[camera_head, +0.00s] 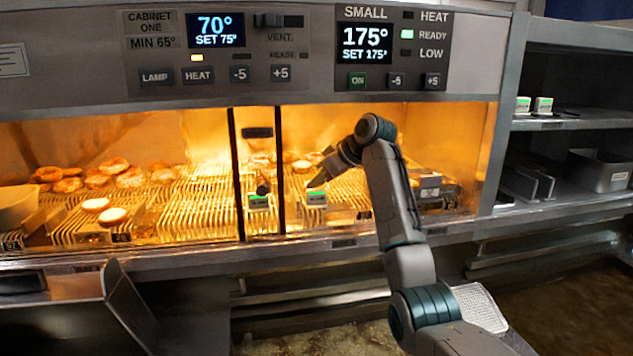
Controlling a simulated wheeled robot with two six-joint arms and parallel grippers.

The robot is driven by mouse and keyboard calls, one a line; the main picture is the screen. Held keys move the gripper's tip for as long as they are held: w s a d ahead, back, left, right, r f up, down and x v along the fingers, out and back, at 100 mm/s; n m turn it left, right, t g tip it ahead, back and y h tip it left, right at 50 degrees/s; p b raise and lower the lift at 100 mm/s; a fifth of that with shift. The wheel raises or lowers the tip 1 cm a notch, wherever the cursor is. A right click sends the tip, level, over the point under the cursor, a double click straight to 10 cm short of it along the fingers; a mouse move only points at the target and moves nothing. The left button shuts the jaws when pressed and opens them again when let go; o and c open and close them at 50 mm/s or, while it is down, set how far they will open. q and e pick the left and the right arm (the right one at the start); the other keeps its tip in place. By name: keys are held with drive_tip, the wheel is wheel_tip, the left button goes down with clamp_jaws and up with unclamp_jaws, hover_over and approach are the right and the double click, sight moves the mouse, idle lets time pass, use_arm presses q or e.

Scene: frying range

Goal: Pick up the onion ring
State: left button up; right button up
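My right arm comes in from the lower right and bends into the lit warming cabinet. More browned round pieces (130,177) are heaped at the left, with two paler rounds (96,205) in front. My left gripper is not in view.
A dark upright post (238,175) divides the cabinet opening left of my gripper. The control panel (290,50) overhangs the opening. A metal shelf unit with a grey bin (600,170) stands at right.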

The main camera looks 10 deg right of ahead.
drive_tip(key=shift+x, duration=1.1)
drive_tip(key=shift+d+r, duration=0.1)
drive_tip(key=c, duration=0.5)
drive_tip(key=shift+r+p, duration=0.1)
drive_tip(key=shift+p, duration=0.2)
